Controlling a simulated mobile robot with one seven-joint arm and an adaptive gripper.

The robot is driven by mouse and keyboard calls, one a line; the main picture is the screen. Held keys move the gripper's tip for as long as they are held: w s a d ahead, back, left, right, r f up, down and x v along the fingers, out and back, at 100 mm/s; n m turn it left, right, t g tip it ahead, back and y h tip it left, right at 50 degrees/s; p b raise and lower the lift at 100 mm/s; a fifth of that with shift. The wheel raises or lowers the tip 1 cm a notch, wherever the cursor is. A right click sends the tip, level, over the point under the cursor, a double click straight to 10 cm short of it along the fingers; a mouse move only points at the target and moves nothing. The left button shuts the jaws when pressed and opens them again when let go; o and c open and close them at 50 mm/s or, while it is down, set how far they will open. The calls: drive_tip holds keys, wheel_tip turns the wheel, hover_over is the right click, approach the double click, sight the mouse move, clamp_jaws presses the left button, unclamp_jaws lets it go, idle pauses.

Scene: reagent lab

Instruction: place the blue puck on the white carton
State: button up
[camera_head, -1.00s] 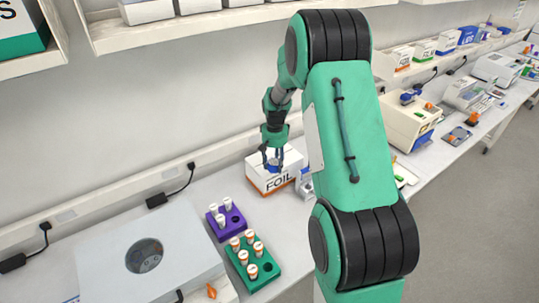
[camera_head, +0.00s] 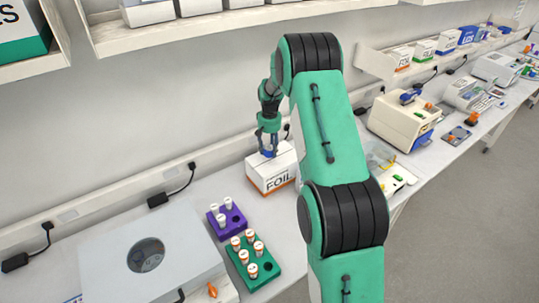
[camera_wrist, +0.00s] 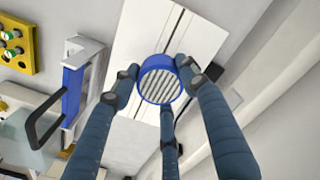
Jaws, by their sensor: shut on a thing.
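The white carton (camera_head: 272,173), lettered FOIL with an orange stripe, stands on the bench against the wall side. My gripper (camera_head: 268,150) points down over its top, toward the back left part. The blue puck (camera_head: 267,153) is between the fingertips, at or just above the carton top; I cannot tell whether it touches. In the wrist view, three fingers of my gripper (camera_wrist: 160,90) close around the puck (camera_wrist: 160,79), which has a blue rim and a ribbed grey face. The carton top (camera_wrist: 150,40) with its centre seam lies behind it.
A purple rack (camera_head: 227,219) and a green rack (camera_head: 252,264) with capped tubes stand left of and in front of the carton. A large grey device (camera_head: 150,258) fills the front left. A beige machine (camera_head: 402,122) stands farther right.

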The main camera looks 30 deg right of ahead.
sight(270, 154)
drive_tip(key=shift+f, duration=1.75)
drive_tip(key=shift+f, duration=0.1)
drive_tip(key=o, duration=1.2)
drive_tip(key=shift+p, duration=0.3)
wheel_tip(270, 154, up, 12)
drive_tip(key=shift+r+b, duration=0.1)
drive_tip(key=shift+b, duration=0.45)
